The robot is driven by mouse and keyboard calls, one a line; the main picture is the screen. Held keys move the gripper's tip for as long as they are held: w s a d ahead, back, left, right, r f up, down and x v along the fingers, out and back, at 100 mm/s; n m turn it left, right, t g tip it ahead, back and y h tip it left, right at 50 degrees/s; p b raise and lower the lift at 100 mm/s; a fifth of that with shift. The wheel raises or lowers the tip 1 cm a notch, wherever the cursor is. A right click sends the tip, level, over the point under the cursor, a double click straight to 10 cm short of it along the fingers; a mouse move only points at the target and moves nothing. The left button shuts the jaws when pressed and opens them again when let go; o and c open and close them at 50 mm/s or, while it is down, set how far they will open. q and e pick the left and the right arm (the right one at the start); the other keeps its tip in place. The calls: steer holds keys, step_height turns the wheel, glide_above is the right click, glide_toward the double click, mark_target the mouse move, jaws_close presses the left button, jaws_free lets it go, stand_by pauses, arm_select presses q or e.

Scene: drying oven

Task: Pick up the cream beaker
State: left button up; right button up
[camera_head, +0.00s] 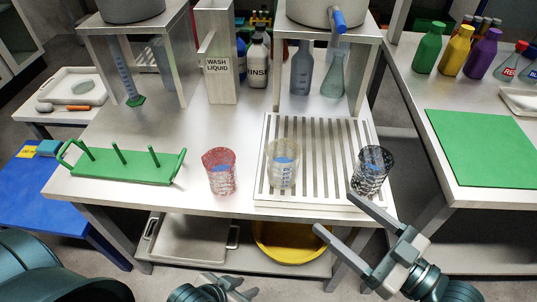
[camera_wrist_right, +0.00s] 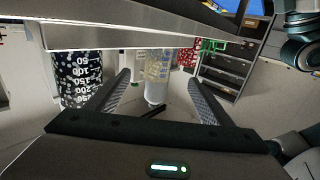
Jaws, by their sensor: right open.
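The cream beaker (camera_head: 283,165), clear with pale cream speckles and a blue patch, stands upright on the slatted rack at the table's front. My right gripper (camera_head: 335,213) is open and empty, in front of the rack's right part, apart from the beakers. In the right wrist view the picture is upside down, and the cream beaker (camera_wrist_right: 157,72) shows beyond and between the open fingers (camera_wrist_right: 160,80). My left gripper (camera_head: 238,288) is at the bottom edge, in front of the table, partly cut off; its jaw opening is unclear.
A black-speckled beaker (camera_head: 371,172) stands on the rack's right edge, close to my right fingers. A red-speckled beaker (camera_head: 220,172) stands left of the rack (camera_head: 325,200). A green rack (camera_head: 125,165) is further left. A shelf carrying bottles stands behind.

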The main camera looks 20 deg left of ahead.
mark_target(293, 177)
stand_by(0.3)
steer(key=p+x, duration=0.1)
steer(key=x, duration=1.1)
steer(key=shift+w+a, duration=0.1)
arm_select(q)
steer(key=shift+s+a+f+g, duration=0.15)
steer(key=shift+s+a+g, duration=0.35)
steer(key=shift+a, duration=0.35)
steer(key=shift+y, duration=0.3)
arm_select(e)
steer(key=shift+w+a, duration=0.1)
